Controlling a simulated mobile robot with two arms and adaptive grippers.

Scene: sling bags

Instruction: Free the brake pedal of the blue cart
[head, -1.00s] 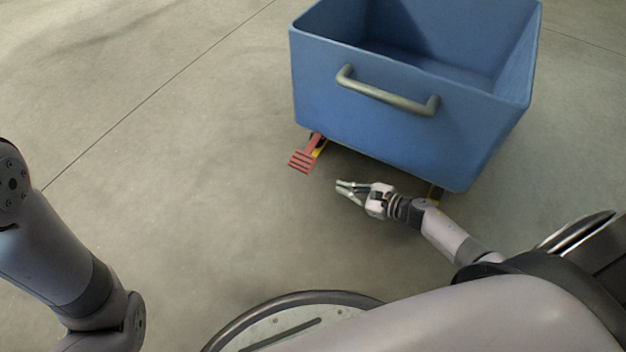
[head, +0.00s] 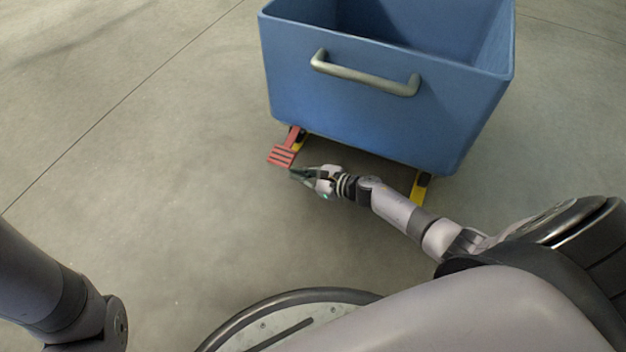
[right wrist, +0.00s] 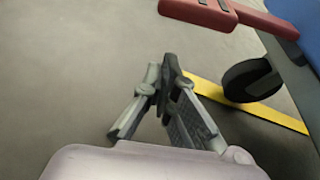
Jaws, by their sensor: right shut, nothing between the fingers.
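The blue cart (head: 350,105) stands on the floor with a grey handle (head: 365,75) on its near side. Its red brake pedal (head: 281,155) sticks out below the cart's near left corner. The pedal also shows at the top of the right wrist view (right wrist: 200,12). My right gripper (head: 292,172) is shut and empty, low beside the pedal's right end. In the right wrist view its fingertips (right wrist: 168,62) meet below the pedal, with a gap in the picture; contact cannot be told. My left gripper is out of view; only my left arm shows.
A black wheel (right wrist: 250,80) and a yellow bar (right wrist: 260,108) sit beside the pedal under the cart. Another yellow part (head: 421,187) shows at the near right corner. The floor left of the cart is clear.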

